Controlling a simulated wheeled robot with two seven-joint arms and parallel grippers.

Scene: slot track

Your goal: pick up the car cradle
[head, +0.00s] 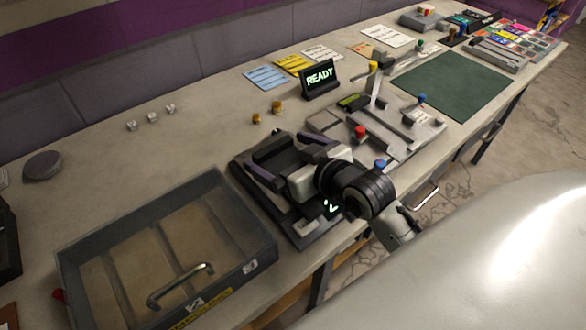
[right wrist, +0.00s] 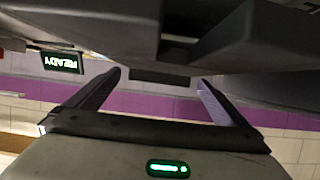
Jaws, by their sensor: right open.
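A dark, low block (head: 240,172) with a lit display at its front right edge stands at the front of the bench. It looks like the car cradle or the stand that holds it; I cannot tell which, since my arm hides much of it. My right gripper (head: 252,163) is open and above this block, its fingers pointing left and apart. In the right wrist view the picture is upside down, and large dark grey parts (right wrist: 90,20) fill the top edge. My left gripper is not in view.
A READY sign (head: 320,79), two brass knobs and a grey fixture (head: 425,135) with coloured knobs stand near. A green mat (head: 455,85) lies farther right. The bench behind the tray is mostly clear.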

